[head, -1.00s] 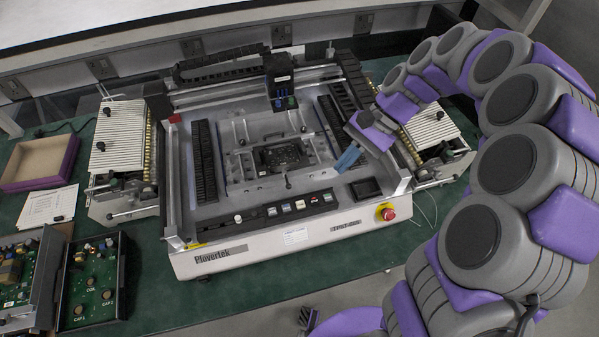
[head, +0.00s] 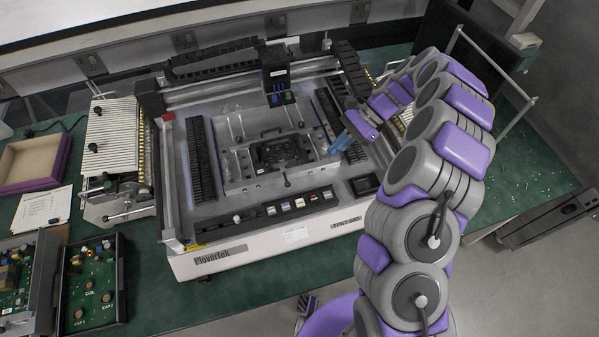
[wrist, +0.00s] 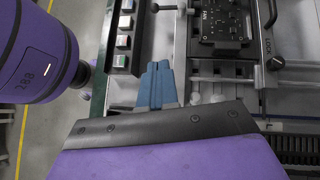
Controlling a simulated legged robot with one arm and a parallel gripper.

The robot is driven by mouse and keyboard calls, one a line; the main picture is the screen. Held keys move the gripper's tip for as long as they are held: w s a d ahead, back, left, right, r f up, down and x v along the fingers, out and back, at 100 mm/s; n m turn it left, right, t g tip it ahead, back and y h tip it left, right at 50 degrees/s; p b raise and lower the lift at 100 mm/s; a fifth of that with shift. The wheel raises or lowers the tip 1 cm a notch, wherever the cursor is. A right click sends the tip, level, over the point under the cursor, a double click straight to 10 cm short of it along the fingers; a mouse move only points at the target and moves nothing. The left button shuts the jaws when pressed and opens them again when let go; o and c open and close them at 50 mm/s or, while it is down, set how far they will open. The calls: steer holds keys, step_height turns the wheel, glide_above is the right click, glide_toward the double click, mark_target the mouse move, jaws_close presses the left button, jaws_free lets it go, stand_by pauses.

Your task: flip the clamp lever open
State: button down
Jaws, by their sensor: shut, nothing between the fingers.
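A small dark lever with a round knob (head: 287,182) sticks out toward the button panel from the front of the fixture plate (head: 236,178). A black handle (wrist: 268,14) beside a LOCK label also shows in the wrist view. My gripper (head: 341,145) has blue fingers pressed together, with nothing between them. It hangs over the machine bed, to the right of the fixture and the lever, apart from both.
A dark board (head: 280,153) sits in the fixture. The button panel (head: 285,207) runs along the machine's front. A black print head (head: 278,82) hangs behind the fixture. Black slotted rails (head: 200,160) flank the bed.

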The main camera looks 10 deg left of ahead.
mark_target(285, 176)
steer(key=shift+d, duration=0.1)
steer(key=b+x, duration=0.1)
steer(key=x, duration=0.8)
steer(key=shift+s+a+f+b, duration=0.15)
steer(key=shift+a+f+b, duration=0.1)
steer(key=shift+b, duration=0.1)
steer(key=shift+s+a+r, duration=0.2)
steer(key=shift+s+a, duration=0.9)
steer(key=shift+a, duration=0.1)
steer(key=shift+s+a+b, duration=0.35)
steer(key=shift+s+a+r, duration=0.1)
steer(key=shift+s, duration=0.05)
